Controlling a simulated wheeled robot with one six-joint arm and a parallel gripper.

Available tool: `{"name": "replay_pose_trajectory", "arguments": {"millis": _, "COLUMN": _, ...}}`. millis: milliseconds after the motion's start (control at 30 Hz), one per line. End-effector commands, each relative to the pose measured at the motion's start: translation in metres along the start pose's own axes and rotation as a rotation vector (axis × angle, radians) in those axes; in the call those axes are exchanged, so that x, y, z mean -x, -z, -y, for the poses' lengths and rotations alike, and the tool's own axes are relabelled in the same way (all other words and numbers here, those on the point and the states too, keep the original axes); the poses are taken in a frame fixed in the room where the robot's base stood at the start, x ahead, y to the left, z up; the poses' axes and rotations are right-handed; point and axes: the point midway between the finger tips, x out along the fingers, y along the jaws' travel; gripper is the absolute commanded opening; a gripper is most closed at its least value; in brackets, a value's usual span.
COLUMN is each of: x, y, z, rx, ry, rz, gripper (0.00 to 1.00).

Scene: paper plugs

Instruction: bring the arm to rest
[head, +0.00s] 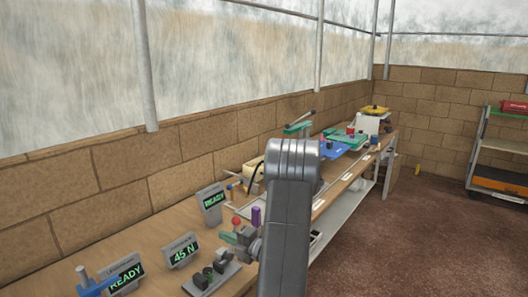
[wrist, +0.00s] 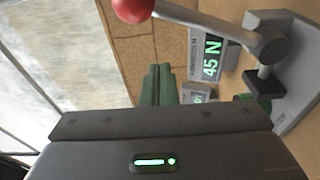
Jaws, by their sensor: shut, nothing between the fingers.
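My gripper (wrist: 158,72) shows in the wrist view as two green fingers side by side, shut with nothing between them. Its dark body with a green light fills the bottom of that view. My grey arm stands upright in the middle of the head view and hides part of the bench. In the wrist view the red ball knob (wrist: 133,8) of a grey lever (wrist: 225,30) is beyond the fingers, at the top. I cannot tell how far it is from them. The red knob also shows in the head view (head: 236,221), left of my arm.
The wooden bench (head: 160,225) runs along the brick wall. A shelf cart (head: 500,147) stands right.

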Motion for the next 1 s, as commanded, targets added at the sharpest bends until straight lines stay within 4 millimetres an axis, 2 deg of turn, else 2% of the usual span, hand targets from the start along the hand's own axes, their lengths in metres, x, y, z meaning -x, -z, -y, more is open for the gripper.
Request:
{"name": "replay_pose_trajectory", "arguments": {"millis": 33, "x": -0.002, "y": 0.002, "z": 0.005, "rx": 0.019, "ry": 0.002, "rz": 0.000, "gripper": 0.00}}
{"name": "replay_pose_trajectory", "arguments": {"millis": 500, "x": -0.013, "y": 0.018, "z": 0.015, "rx": 0.181, "ry": 0.022, "rz": 0.002, "gripper": 0.00}}
{"name": "replay_pose_trajectory", "arguments": {"millis": 1000, "x": -0.014, "y": 0.030, "z": 0.016, "rx": 0.305, "ry": 0.041, "rz": 0.003, "gripper": 0.00}}
